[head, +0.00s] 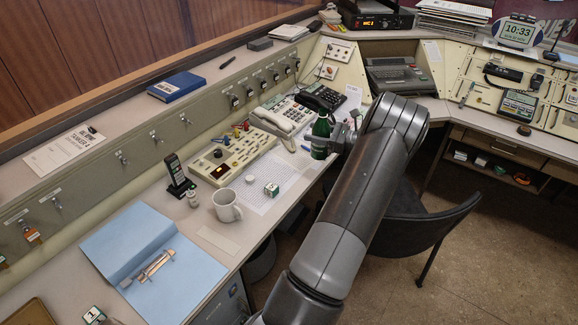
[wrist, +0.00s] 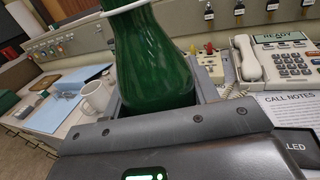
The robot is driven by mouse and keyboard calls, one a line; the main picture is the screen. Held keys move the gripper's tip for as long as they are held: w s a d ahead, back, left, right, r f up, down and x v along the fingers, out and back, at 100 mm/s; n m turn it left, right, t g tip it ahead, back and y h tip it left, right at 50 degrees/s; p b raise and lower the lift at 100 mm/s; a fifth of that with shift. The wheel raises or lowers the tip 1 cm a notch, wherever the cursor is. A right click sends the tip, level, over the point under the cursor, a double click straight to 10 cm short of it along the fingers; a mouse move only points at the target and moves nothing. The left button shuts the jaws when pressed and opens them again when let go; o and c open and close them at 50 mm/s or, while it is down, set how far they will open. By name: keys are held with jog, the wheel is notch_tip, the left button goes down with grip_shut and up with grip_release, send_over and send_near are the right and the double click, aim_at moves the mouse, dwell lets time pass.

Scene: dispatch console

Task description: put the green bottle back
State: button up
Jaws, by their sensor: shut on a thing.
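The green bottle (head: 321,130) is upright at the end of my arm, above the desk's front edge by the papers and phones. My gripper (head: 334,141) is shut on it. In the wrist view the bottle (wrist: 152,58) fills the upper middle, with a white band around its neck and my gripper (wrist: 158,100) around its lower part. The bottle's base is hidden behind the gripper in the wrist view. I cannot tell from the head view how far it is above the desk.
A beige phone (head: 287,117) and a black phone (head: 320,98) are behind the bottle. A dark chair (head: 425,225) stands right of my arm.

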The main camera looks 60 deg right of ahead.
jog(key=shift+w+a+f, duration=0.25)
jog(key=shift+w+f, duration=1.6)
jog(key=shift+w, duration=0.05)
jog(key=shift+w+a+f, duration=0.2)
jog(key=shift+w+f, duration=1.6)
jog(key=shift+w, duration=0.15)
jog(key=shift+w+a+f, duration=0.25)
jog(key=shift+w+f, duration=1.6)
jog(key=shift+w, duration=0.05)
jog(key=shift+f, duration=0.1)
jog(key=o, duration=1.1)
jog(key=shift+s, duration=0.2)
jog(key=v, duration=1.1)
jog(key=shift+s+d, duration=0.15)
jog(key=shift+s, duration=0.2)
